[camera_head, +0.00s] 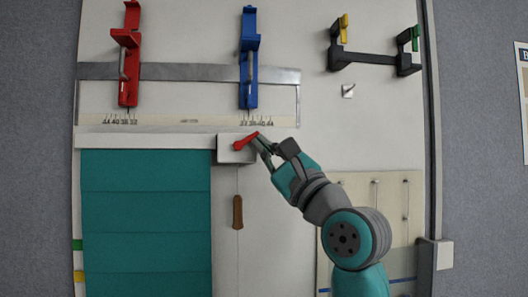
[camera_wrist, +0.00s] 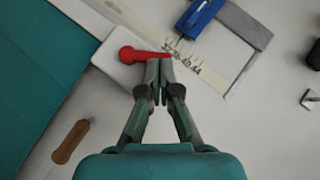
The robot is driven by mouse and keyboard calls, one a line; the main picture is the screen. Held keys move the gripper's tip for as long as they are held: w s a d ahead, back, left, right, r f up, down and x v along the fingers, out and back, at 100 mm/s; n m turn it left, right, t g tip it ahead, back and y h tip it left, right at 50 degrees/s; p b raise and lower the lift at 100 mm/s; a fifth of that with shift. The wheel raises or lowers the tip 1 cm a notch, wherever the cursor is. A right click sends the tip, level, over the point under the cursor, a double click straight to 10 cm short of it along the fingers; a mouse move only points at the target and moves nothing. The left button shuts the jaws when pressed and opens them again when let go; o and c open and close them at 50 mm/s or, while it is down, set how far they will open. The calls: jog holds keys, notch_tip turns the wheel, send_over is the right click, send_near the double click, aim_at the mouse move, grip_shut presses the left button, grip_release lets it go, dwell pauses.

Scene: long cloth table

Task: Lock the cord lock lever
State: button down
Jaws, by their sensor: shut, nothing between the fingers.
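The red cord lock lever (camera_head: 244,142) sits on a white block (camera_head: 228,155) at the right end of the blind's white head rail. It points to the right and slightly up in the head view. In the wrist view the lever (camera_wrist: 138,54) has its round hub on the left and its arm reaching right. My gripper (camera_head: 257,139) is shut, with its fingertips at the free end of the lever. In the wrist view my gripper (camera_wrist: 160,62) has both fingertips together just below the lever's tip; I cannot tell whether they touch it.
A teal blind (camera_head: 146,220) hangs on the left. A cord with a brown wooden pull (camera_head: 238,212) hangs below the block. Red (camera_head: 128,55) and blue (camera_head: 249,60) clamps and a metal strip (camera_head: 190,72) are above. A small white hook (camera_head: 348,90) is at upper right.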

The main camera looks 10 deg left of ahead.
notch_tip(320, 180, up, 2)
jog(key=n+g, duration=0.4)
jog(key=n, duration=0.1)
jog(key=shift+n+g, duration=0.4)
jog(key=n+g, duration=0.1)
jog(key=r+n+h, duration=0.1)
jog(key=a+n+g+h, duration=0.1)
jog(key=n, duration=0.1)
jog(key=shift+s+r+g, duration=0.1)
jog(key=shift+r+g, duration=0.2)
